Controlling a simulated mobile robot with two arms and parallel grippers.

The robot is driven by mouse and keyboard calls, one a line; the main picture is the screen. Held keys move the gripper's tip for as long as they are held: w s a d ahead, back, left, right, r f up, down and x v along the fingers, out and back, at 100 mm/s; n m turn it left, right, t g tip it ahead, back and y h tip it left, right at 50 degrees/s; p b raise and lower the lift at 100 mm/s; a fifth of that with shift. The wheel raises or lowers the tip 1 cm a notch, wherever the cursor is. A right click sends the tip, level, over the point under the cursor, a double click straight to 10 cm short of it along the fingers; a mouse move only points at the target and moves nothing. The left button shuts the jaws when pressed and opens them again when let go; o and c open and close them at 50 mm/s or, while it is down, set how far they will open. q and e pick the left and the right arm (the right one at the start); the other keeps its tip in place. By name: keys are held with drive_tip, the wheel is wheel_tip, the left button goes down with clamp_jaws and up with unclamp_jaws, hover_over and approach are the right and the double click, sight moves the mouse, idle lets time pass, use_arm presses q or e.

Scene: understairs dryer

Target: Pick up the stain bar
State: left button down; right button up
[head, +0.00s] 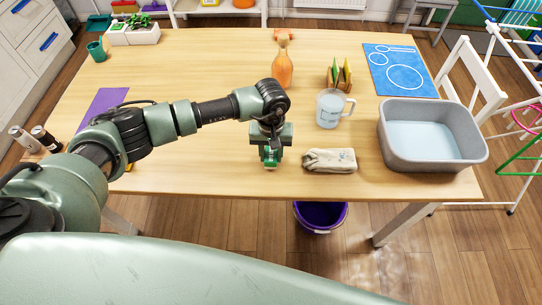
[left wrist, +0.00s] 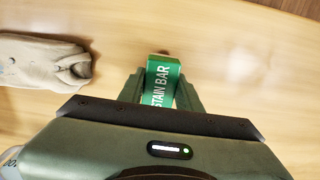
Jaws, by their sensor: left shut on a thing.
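The stain bar (left wrist: 161,80) is a green block with white "STAIN BAR" lettering, seen between my left fingers in the left wrist view. My left gripper (head: 270,160) is over the front part of the wooden table (head: 200,90) and is shut on the bar. In the head view a small green part of the stain bar (head: 271,163) shows at the fingertips, with the rest hidden by the gripper. I cannot tell whether the bar touches the table. My right gripper is not in view.
A folded beige cloth (head: 329,160) lies just right of my left gripper. Behind it stand a measuring jug (head: 331,108) and an orange bottle (head: 282,67). A grey basin (head: 432,133) is at the right. A purple bucket (head: 320,216) stands on the floor below the front edge.

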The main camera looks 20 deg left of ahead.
sight(271, 154)
use_arm(q)
wheel_tip(271, 154, up, 19)
drive_tip(key=b, duration=0.3)
drive_tip(key=c, duration=1.6)
unclamp_jaws()
drive_tip(key=c, duration=0.6)
drive_tip(key=c, duration=2.2)
unclamp_jaws()
